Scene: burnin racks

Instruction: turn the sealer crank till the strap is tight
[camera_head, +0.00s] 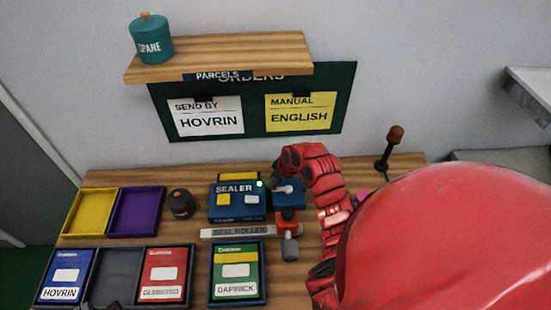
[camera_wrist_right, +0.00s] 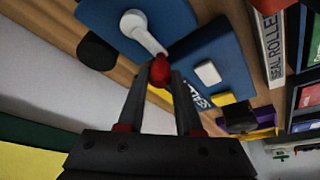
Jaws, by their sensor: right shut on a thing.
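The blue sealer (camera_head: 237,205) stands on the bench with a green light lit at its top right corner. Its crank (camera_head: 285,188) is a pale arm on the sealer's right side; in the wrist view the crank arm (camera_wrist_right: 143,33) runs from a round hub to a red knob (camera_wrist_right: 160,71). My right gripper (camera_wrist_right: 162,82) is shut on that knob. In the head view my red right arm reaches around behind the crank, and the grip itself is not clear there. I cannot make out the strap or how tight it is. My left gripper is not clearly seen.
A seal roller (camera_head: 238,232) lies in front of the sealer. Yellow (camera_head: 89,211) and purple (camera_head: 136,212) trays and a dark round pot (camera_head: 181,203) are to the left. Trays with blue, red and green packets line the front. A shelf (camera_head: 220,55) hangs above.

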